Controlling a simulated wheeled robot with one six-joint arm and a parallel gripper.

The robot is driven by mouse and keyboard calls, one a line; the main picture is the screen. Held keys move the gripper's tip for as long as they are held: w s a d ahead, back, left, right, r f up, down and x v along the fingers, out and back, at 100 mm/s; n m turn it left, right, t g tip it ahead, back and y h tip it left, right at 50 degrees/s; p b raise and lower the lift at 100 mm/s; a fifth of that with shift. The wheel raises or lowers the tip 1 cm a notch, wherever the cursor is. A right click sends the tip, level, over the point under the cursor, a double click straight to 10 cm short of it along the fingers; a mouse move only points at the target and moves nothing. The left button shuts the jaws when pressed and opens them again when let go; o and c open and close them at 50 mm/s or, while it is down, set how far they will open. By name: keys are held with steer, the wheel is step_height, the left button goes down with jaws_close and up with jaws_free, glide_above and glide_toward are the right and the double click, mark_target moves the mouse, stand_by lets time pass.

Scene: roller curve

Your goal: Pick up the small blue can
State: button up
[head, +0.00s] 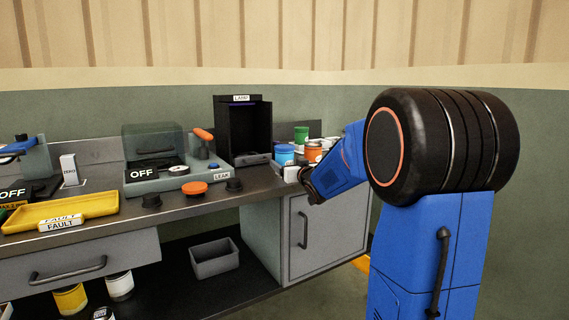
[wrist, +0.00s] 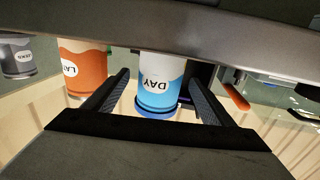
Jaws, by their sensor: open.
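The small blue can (head: 284,154) stands at the right end of the workbench, beside other cans. In the wrist view the blue can (wrist: 158,99), labelled DAY, appears upside down and lies between the two fingers. My gripper (wrist: 160,82) is open, with one finger on each side of the can. A gap shows on both sides, and I cannot tell how deep the can sits between the fingertips. In the head view my gripper is at the front right edge of the bench, largely hidden by my own arm.
An orange can (wrist: 84,68) stands close outside the left finger, with a grey can (wrist: 17,58) beyond it. A green can (head: 301,134) is behind. The black LAMP box (head: 224,134) stands left of the cans. An orange knob (head: 194,188) sits near the bench's front edge.

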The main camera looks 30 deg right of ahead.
steer(key=shift+w+d, duration=0.2)
steer(key=shift+w, duration=1.45)
steer(key=shift+w+d, duration=0.15)
steer(key=shift+w, duration=1.5)
steer(key=shift+c, duration=0.3)
steer(key=c, duration=1.2)
